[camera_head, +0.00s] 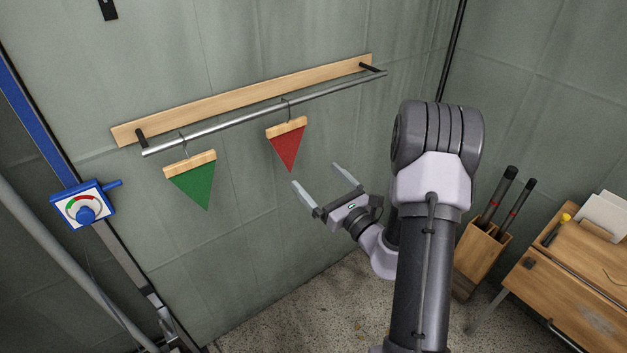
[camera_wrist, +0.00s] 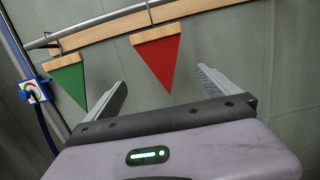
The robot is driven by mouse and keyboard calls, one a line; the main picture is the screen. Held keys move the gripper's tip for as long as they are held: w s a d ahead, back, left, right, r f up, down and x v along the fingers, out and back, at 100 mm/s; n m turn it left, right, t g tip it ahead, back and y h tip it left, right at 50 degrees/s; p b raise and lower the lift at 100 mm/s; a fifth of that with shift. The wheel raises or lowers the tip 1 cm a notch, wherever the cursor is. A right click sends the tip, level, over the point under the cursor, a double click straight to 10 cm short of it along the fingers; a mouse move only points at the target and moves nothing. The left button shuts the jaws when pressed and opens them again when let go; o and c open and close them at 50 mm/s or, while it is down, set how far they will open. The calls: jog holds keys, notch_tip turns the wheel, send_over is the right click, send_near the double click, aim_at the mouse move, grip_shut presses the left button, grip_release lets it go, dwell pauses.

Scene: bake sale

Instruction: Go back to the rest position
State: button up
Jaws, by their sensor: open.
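My gripper (camera_head: 315,176) is open and empty in the head view. It is held out in front of the wall, below and right of the red pennant (camera_head: 289,150). In the wrist view its two fingers (camera_wrist: 160,85) are spread wide, with the red pennant (camera_wrist: 163,61) seen between and beyond them. The red pennant hangs from a metal rail (camera_head: 215,125) by a hook and a wooden top bar. A green pennant (camera_head: 194,185) hangs the same way further left on the rail. It also shows in the wrist view (camera_wrist: 71,84). Neither pennant touches my gripper.
A wooden board (camera_head: 240,97) backs the rail on the wall. A blue box with a dial (camera_head: 84,206) is at the left. A wooden holder with dark rods (camera_head: 478,255) and a wooden desk (camera_head: 575,290) stand at the right. The speckled floor (camera_head: 290,310) below is clear.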

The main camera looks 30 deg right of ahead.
jog(key=s+a+r+n+g+y, duration=0.25)
jog(key=a+n+y, duration=0.2)
jog(key=a, duration=0.35)
jog(key=s+a+r+n+g+y, duration=0.1)
jog(key=a+r+n+g+y, duration=0.35)
jog(key=a, duration=0.35)
jog(key=s+a+r+n+g+y, duration=0.25)
jog(key=a+n, duration=0.25)
jog(key=a, duration=0.3)
jog(key=s+a+n+g+h, duration=0.1)
jog(key=s+a+n+g, duration=0.35)
jog(key=s, duration=0.25)
jog(key=s+a+n+g+h, duration=0.2)
jog(key=s+a+n+g, duration=0.1)
jog(key=s+n, duration=0.25)
jog(key=s+d+n+t+h, duration=0.3)
jog(key=s+d+n+h, duration=0.3)
jog(key=d+h, duration=0.1)
jog(key=shift+s+d+r+n+h, duration=0.25)
jog(key=shift+s+d+n+h, duration=0.15)
jog(key=shift+h, duration=0.25)
